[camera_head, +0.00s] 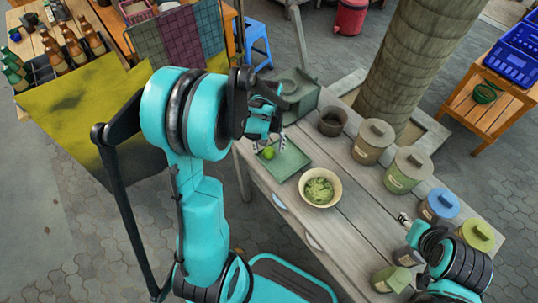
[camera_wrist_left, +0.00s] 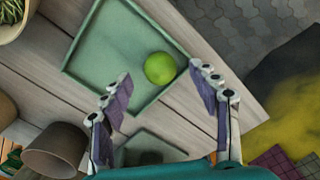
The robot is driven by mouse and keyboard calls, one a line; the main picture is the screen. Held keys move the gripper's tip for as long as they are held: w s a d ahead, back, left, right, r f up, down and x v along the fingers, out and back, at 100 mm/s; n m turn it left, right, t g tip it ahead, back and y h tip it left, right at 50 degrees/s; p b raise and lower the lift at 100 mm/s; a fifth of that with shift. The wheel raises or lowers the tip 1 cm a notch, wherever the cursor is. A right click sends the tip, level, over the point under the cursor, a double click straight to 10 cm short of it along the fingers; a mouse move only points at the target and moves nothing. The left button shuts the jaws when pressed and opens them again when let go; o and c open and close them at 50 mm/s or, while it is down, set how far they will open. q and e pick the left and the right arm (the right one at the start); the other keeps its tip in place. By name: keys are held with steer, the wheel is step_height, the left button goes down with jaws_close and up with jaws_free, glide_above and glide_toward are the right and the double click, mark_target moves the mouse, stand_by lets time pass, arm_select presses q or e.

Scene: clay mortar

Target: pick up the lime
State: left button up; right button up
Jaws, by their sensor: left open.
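The green lime (camera_head: 268,153) lies in a shallow green tray (camera_head: 290,165) on the wooden table. In the left wrist view the lime (camera_wrist_left: 160,68) sits near one edge of the tray (camera_wrist_left: 112,50). My left gripper (camera_head: 270,144) is open and empty above the tray, close to the lime. In the left wrist view its two fingers (camera_wrist_left: 160,88) point toward the lime, which shows just beyond the gap between them. My right gripper (camera_head: 404,219) shows only in small part at the right, over the table, and its jaws are unclear.
A cream bowl with green contents (camera_head: 320,188) stands next to the tray. A dark pot (camera_head: 332,121), a green-grey box (camera_head: 298,93) and several lidded canisters (camera_head: 373,141) stand along the table. A thick post (camera_head: 415,60) rises behind it.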

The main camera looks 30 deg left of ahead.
arm_select(q)
step_height(320, 180, down, 3)
steer(key=shift+w+r+b, duration=0.1)
steer(key=shift+r+b, duration=0.05)
steer(key=shift+b, duration=0.25)
steer(key=shift+r, duration=0.1)
steer(key=c, duration=1.2)
steer(key=shift+c, duration=0.2)
